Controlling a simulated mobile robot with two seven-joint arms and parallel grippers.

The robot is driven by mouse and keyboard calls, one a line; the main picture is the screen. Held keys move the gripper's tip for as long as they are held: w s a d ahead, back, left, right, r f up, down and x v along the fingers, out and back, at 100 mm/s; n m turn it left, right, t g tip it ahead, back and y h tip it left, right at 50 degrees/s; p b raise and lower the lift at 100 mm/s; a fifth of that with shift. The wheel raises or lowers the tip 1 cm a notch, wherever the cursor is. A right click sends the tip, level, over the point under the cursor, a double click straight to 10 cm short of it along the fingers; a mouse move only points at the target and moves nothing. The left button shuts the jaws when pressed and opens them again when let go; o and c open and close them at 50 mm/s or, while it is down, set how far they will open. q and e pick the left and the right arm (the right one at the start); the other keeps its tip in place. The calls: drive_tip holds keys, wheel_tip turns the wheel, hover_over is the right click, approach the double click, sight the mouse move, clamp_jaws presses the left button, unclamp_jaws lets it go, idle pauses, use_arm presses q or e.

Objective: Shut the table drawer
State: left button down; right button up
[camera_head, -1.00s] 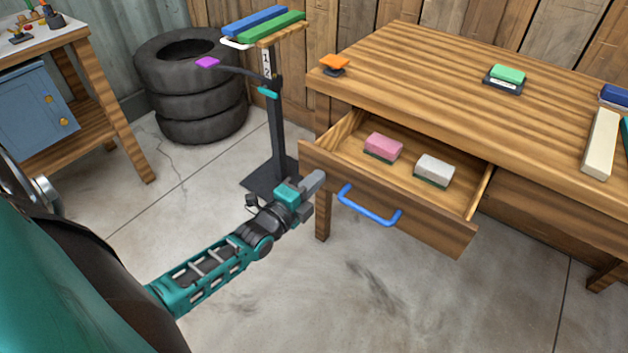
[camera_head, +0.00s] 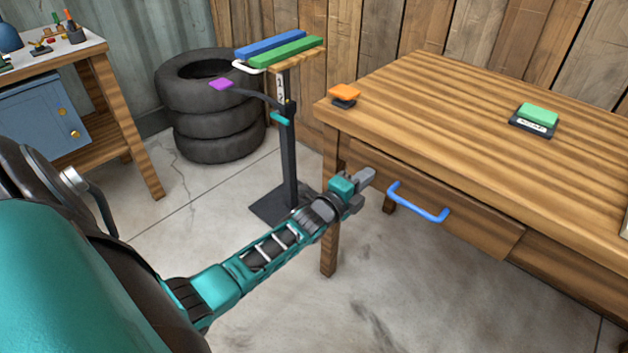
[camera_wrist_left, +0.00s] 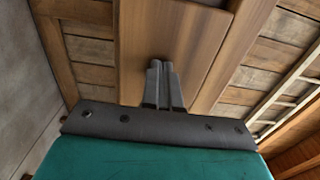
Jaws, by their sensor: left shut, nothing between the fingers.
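The table drawer (camera_head: 480,233) sits closed in the front of the wooden table (camera_head: 440,95), its front about level with the table's frame. A blue handle (camera_head: 420,205) is on the drawer front. My left gripper (camera_head: 368,175) is shut and empty, with its fingertips at the left end of the drawer front, left of the handle. In the left wrist view the shut fingers (camera_wrist_left: 163,82) point at a wooden surface; I cannot tell whether they touch it. The drawer's inside is hidden. My right gripper is not in view.
On the tabletop are an orange block (camera_head: 344,92) and a green block on a dark base (camera_head: 535,119). A stand (camera_head: 289,150) with coloured bars is behind my left arm. Stacked tires (camera_head: 215,110) and a workbench (camera_head: 75,85) are at the left. The floor before the table is clear.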

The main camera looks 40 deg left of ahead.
use_arm(q)
drive_tip(key=shift+w+r, duration=0.2)
drive_tip(key=shift+w, duration=0.85)
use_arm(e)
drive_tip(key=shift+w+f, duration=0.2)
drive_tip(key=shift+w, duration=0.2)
